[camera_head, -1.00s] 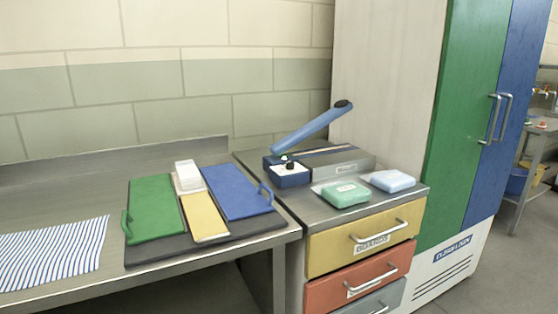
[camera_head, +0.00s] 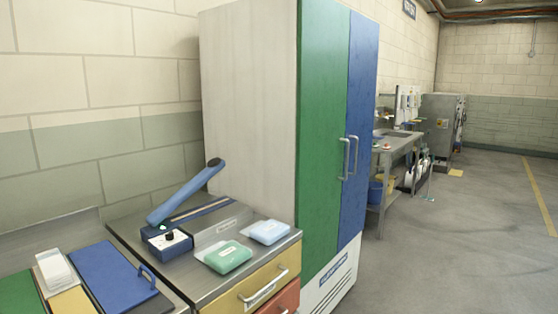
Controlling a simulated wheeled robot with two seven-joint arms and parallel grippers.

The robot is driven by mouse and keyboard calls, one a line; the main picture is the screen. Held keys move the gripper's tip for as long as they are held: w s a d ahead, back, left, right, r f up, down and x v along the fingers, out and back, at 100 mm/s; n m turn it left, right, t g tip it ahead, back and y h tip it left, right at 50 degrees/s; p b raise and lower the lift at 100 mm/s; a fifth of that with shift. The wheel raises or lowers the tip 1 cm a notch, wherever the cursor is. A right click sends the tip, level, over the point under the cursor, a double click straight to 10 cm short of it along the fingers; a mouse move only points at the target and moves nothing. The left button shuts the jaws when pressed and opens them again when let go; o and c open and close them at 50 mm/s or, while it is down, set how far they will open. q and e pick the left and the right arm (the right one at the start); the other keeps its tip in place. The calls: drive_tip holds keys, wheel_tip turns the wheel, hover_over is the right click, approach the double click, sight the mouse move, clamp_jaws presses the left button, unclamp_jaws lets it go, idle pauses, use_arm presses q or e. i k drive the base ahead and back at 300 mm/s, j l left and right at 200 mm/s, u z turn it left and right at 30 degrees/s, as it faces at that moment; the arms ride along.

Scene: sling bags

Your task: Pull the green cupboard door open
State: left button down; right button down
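The green cupboard door (camera_head: 322,140) is the left door of a tall pale cupboard (camera_head: 248,110) in the middle of the head view. It looks shut, flush beside the blue door (camera_head: 359,125). A vertical metal handle (camera_head: 345,158) sits at the green door's right edge, close beside the blue door's handle (camera_head: 353,157). Neither of my grippers is in view.
Open grey floor (camera_head: 450,240) lies to the right.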

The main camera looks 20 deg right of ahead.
sight(323, 33)
drive_tip(key=i+l, duration=0.15)
drive_tip(key=l, duration=0.25)
drive_tip(key=i+l, duration=0.15)
drive_tip(key=l, duration=0.25)
drive_tip(key=i+l, duration=0.15)
drive_tip(key=l, duration=0.25)
drive_tip(key=i+l+u, duration=0.1)
drive_tip(key=l, duration=0.25)
drive_tip(key=i+l, duration=0.2)
drive_tip(key=l, duration=0.2)
